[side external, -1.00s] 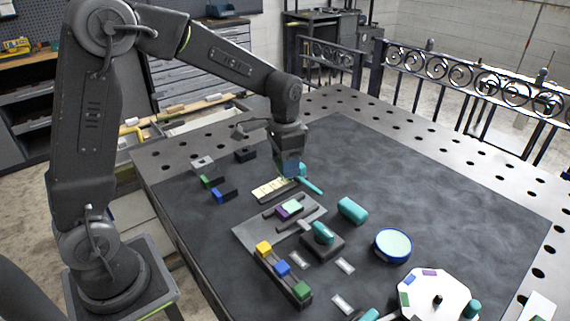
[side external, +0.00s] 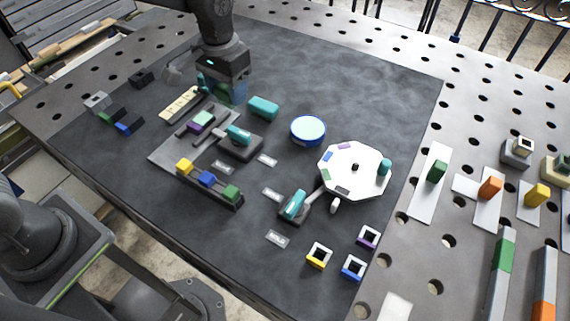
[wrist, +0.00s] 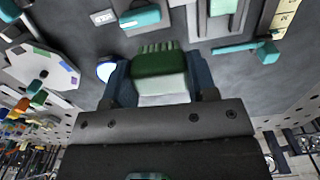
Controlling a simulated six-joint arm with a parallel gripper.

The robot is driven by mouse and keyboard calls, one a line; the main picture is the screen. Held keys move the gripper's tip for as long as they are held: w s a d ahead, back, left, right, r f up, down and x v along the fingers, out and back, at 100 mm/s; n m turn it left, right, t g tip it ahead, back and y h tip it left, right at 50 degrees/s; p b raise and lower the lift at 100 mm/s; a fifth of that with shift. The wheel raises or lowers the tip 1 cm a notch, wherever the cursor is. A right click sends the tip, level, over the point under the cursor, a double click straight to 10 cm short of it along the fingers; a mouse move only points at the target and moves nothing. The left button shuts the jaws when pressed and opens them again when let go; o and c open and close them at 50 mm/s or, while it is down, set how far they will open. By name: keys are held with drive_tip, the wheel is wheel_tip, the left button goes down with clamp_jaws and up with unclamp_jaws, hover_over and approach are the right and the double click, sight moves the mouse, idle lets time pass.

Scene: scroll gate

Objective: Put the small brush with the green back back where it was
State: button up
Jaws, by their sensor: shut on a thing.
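My gripper (side external: 224,98) is low over the dark mat, left of the teal block (side external: 264,106) and near the ruled cream strip (side external: 180,104). In the wrist view, its two blue fingers (wrist: 160,84) are shut on the small brush with the green back (wrist: 158,64). The brush is dark green with a toothed edge toward the top of the picture and a paler green face below. In the side view the fingers hide most of it. I cannot tell whether it touches the mat.
A grey tray (side external: 165,158) holding a purple and green piece lies in front of my gripper. A teal tool (wrist: 245,48) lies close by in the wrist view. A round blue-rimmed dish (side external: 308,131) and a white octagonal plate (side external: 352,190) stand right. Bare mat (side external: 350,80) lies behind them.

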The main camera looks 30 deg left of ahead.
hover_over(287, 168)
drive_tip(key=shift+n, duration=0.3)
wheel_tip(287, 168, down, 7)
drive_tip(key=shift+s, duration=0.1)
drive_tip(key=shift+f, duration=2)
drive_tip(key=shift+f, duration=0.15)
drive_tip(key=o, duration=0.8)
